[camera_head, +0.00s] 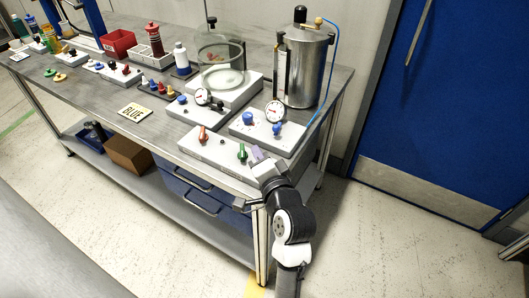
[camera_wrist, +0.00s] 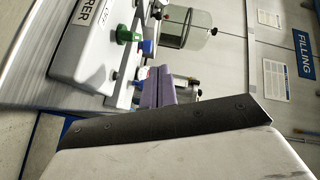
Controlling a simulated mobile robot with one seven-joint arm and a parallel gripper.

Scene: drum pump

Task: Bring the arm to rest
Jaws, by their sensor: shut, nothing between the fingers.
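My gripper (camera_head: 258,155) is at the front right corner of the workbench (camera_head: 75,90), beside the grey box with the red knob (camera_head: 202,134) and the green knob (camera_head: 242,153). Its purple fingers (camera_wrist: 158,88) show in the wrist view, closed together with nothing between them. The fingers look apart from the green knob (camera_wrist: 127,36) in the wrist view. My arm reaches up from the lower right of the head view and hides the bench corner below the gripper.
Behind are boxes with gauges and blue knobs (camera_head: 277,128), a clear vessel (camera_head: 219,60) and a metal drum (camera_head: 306,70). A BLUE sign (camera_head: 134,112) lies on the bench. A blue door (camera_head: 445,105) stands right. The floor at right (camera_head: 400,240) is free.

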